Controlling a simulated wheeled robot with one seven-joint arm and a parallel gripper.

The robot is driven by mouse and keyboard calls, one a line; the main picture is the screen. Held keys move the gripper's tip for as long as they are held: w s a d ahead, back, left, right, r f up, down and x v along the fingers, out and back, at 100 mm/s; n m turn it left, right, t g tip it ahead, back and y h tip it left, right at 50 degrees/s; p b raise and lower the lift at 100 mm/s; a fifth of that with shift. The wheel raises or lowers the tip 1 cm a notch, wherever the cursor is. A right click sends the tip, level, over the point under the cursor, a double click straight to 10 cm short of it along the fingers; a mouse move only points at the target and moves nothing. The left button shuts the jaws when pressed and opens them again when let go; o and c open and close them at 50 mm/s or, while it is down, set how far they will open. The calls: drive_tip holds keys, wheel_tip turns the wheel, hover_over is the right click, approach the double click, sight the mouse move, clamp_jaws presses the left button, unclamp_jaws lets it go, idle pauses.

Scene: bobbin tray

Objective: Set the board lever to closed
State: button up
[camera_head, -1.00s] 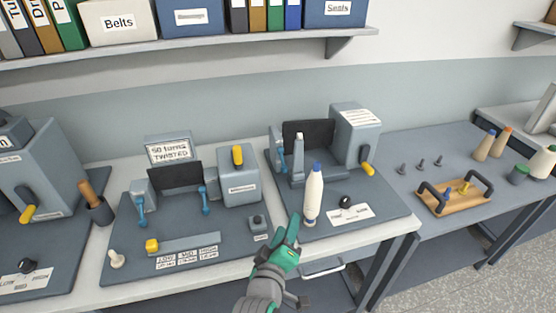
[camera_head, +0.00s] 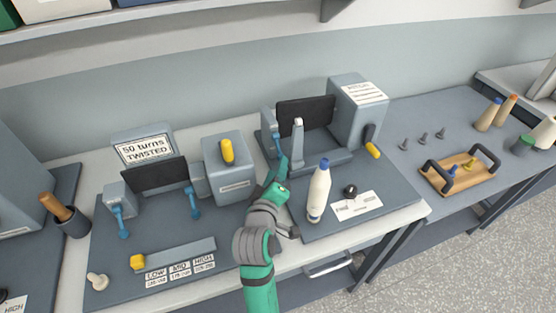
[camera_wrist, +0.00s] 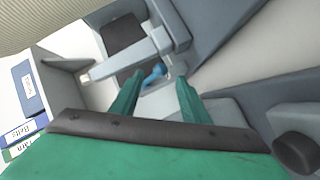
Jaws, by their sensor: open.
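On the right board (camera_head: 385,206) a blue lever (camera_head: 277,142) hangs from a grey upright bracket at the left of a dark panel. My gripper (camera_head: 282,168) is in front of and just below this lever, open. In the wrist view the blue lever (camera_wrist: 154,75) shows between and beyond my two fingertips (camera_wrist: 158,86). I cannot tell whether the fingers touch it. I cannot read a closed mark on either lever.
A white cone with a blue tip (camera_head: 319,192) stands close to the right of my gripper. A grey box with a yellow handle (camera_head: 227,151) stands at its left. A black knob (camera_head: 350,190) and a label lie on the board's front right.

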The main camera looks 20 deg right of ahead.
sight(279, 149)
drive_tip(key=shift+x, duration=2.65)
drive_tip(key=shift+c, duration=0.4)
clamp_jaws()
